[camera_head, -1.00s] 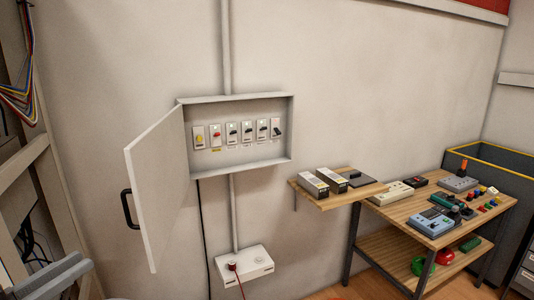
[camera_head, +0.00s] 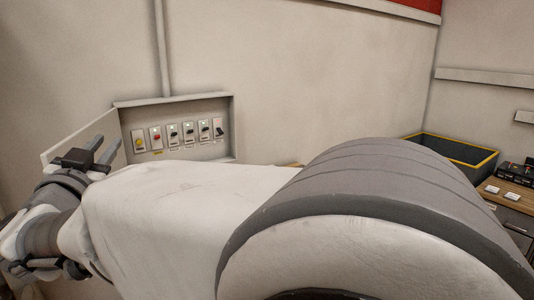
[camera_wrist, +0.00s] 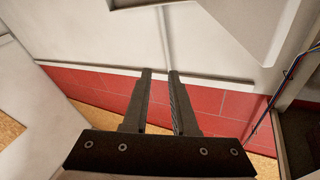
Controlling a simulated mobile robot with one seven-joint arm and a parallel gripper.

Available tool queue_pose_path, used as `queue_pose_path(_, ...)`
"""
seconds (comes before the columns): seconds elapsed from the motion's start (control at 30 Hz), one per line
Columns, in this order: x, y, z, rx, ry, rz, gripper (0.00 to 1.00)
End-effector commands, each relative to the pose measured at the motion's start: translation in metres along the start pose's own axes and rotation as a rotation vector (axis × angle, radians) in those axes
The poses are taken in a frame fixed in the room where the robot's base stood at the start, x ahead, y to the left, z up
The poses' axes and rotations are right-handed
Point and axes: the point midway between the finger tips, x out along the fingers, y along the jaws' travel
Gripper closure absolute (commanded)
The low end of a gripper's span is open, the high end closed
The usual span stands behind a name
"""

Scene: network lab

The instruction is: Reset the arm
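My gripper (camera_head: 101,148) is at the left of the head view, raised in front of the open wall box. Its two dark fingers point up and to the right. In the wrist view my gripper (camera_wrist: 160,78) has its fingers apart, with nothing between them. My own arm fills much of the lower head view and hides the shelf and most of the workbench.
The wall box (camera_head: 235,130) holds a row of several switches, one yellow and one red. Its door (camera_head: 62,147) is swung open to the left, partly behind my gripper. A dark bin with a yellow rim (camera_head: 470,147) stands at the right.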

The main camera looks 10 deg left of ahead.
Motion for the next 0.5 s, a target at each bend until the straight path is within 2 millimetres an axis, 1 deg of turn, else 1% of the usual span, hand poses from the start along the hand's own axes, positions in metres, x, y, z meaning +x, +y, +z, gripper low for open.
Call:
queue_pose_path(0.03, 0.011, 0.016, -0.016, 0.0, 0.001, -0.031, 0.74)
queue_pose_path(0.1, 0.021, 0.034, -0.03, -0.006, -0.017, -0.083, 0.74)
queue_pose_path(0.17, 0.026, 0.051, -0.041, -0.017, -0.039, -0.12, 0.74)
queue_pose_path(0.23, 0.029, 0.073, -0.05, -0.035, -0.074, -0.157, 0.74)
queue_pose_path(0.37, 0.024, 0.12, -0.059, -0.078, -0.164, -0.199, 0.74)
queue_pose_path(0.47, 0.011, 0.161, -0.059, -0.113, -0.252, -0.203, 0.74)
queue_pose_path(0.5, 0.004, 0.178, -0.058, -0.127, -0.292, -0.198, 0.74)
